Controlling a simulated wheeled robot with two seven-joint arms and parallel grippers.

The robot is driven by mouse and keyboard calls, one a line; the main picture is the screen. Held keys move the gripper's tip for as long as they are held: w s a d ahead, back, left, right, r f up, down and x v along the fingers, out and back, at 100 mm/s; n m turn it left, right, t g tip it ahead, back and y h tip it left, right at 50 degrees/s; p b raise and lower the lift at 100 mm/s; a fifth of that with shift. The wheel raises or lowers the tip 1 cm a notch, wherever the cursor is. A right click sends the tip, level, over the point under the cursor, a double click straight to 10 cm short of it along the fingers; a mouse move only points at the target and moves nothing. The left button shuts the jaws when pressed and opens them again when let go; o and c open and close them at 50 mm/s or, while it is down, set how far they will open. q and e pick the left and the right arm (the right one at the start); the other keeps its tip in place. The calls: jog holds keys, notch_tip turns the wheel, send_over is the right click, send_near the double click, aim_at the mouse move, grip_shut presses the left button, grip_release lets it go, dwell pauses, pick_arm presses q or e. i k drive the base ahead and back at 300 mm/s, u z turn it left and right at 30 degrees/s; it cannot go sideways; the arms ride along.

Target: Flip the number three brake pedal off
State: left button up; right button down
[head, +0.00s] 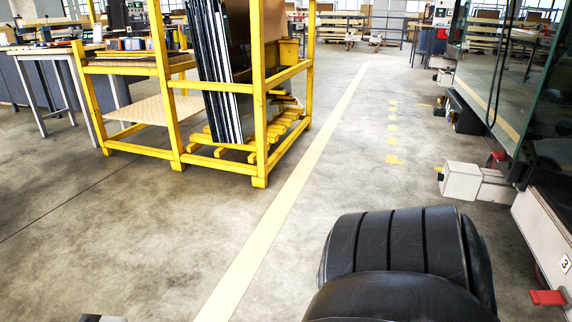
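A red pedal (548,297) sticks out low at the right edge, at the foot of a pale trolley side panel (545,240). A small white label with a 3 (566,264) is on the panel just above it. The pedal's tilt is hard to judge from here. A second red pedal (497,156) is farther off, above a white block-shaped part (470,183). Neither of my grippers can be made out. A large black ribbed part of my own body fills the bottom right and hides the floor left of the nearer pedal.
Glass-sided cab structures (500,80) line the right side. A yellow rack (262,110) holding upright panels stands at left centre, with a workbench (60,55) behind it. Open concrete floor with a yellow line (290,205) lies between the rack and the cabs.

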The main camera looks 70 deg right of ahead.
aim_at(542, 298)
jog(key=z, duration=3.85)
jog(key=k, duration=0.5)
jog(key=z, duration=0.4)
jog(key=i, duration=1.75)
jog(key=u, duration=0.2)
